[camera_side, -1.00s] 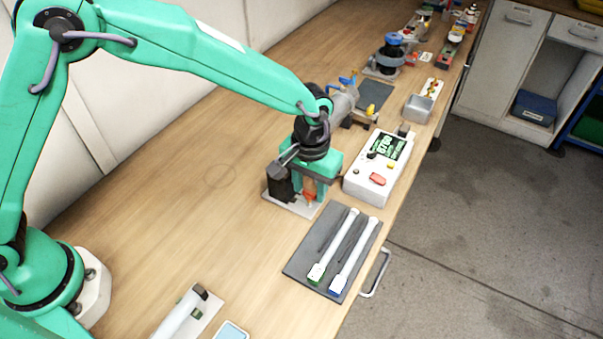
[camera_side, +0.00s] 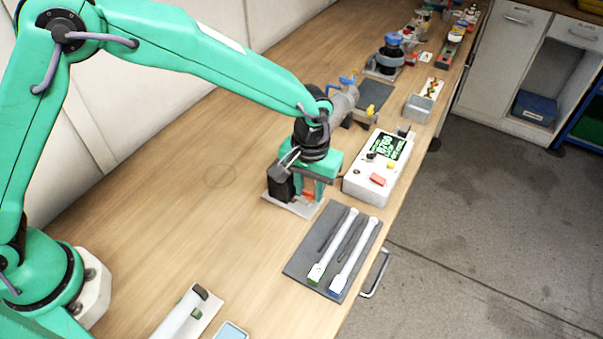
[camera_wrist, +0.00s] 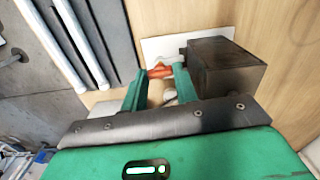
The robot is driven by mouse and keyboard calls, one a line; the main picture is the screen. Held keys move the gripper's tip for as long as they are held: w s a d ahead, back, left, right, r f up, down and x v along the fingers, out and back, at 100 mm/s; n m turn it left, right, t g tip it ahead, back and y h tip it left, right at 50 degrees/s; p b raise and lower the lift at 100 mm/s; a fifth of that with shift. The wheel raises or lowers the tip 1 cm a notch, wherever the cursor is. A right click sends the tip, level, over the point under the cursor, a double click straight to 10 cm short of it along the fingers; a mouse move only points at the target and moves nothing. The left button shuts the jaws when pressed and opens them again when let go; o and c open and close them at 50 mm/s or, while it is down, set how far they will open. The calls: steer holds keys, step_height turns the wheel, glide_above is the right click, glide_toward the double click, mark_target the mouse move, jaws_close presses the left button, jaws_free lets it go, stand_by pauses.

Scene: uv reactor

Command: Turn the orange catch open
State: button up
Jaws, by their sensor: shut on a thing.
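The orange catch (camera_wrist: 158,71) shows between the two green fingers of my gripper (camera_wrist: 158,84) in the wrist view. My gripper is shut on it. In the side view, my gripper (camera_side: 308,188) is low over a pale base plate (camera_side: 284,207), and a small part of the orange catch (camera_side: 309,196) shows at its fingertips. A dark box (camera_wrist: 225,68) stands on the plate beside the catch; it also shows in the side view (camera_side: 280,185). My fingers hide part of the catch, so its exact angle is hard to tell.
A grey mat (camera_side: 300,255) with two white tubes (camera_side: 350,255) lies close in front of the plate. A white control box (camera_side: 362,187) with a lit screen stands to the right. The wooden bench (camera_side: 180,190) is clear to the left.

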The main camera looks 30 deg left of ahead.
steer(key=n, duration=1.3)
steer(key=shift+r+n, duration=0.1)
steer(key=shift+n, duration=1.9)
steer(key=o, duration=0.7)
